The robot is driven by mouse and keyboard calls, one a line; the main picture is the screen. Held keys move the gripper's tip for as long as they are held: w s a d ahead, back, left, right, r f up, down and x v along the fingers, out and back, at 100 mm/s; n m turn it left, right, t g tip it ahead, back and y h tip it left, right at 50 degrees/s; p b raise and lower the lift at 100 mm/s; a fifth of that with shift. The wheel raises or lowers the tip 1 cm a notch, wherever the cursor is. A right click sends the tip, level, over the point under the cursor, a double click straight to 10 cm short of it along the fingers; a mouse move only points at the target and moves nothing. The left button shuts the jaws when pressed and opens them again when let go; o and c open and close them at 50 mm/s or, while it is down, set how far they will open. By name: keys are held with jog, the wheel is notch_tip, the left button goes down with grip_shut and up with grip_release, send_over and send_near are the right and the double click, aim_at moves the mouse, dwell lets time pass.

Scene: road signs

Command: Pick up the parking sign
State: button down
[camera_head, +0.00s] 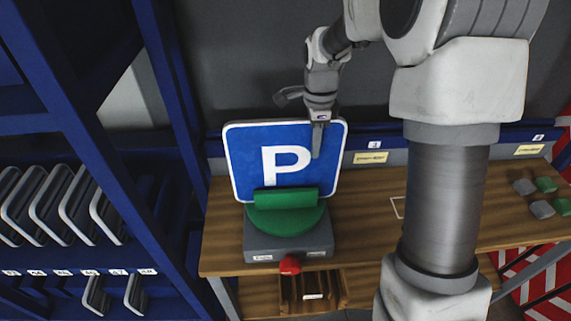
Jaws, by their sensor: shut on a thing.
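The parking sign (250,158) is a blue square with a white border and a white P. It stands upright, leaning slightly back, behind a green clamp-like block (285,218) on a grey base (262,245). My gripper (318,142) comes down from above at the sign's upper right edge. It is shut on the sign there, with a finger lying over the blue face. The other finger is hidden behind the sign.
The grey base stands on a wooden bench (370,200) with a red knob (290,265) at its front. A blue rack (60,215) with several sign plates is at left. Grey and green buttons (543,196) are at right. My arm covers the right middle.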

jog(key=shift+r, duration=0.2)
notch_tip(320, 180, up, 10)
jog(key=shift+f+b, duration=0.1)
jog(key=shift+b, duration=0.2)
dwell(0.6)
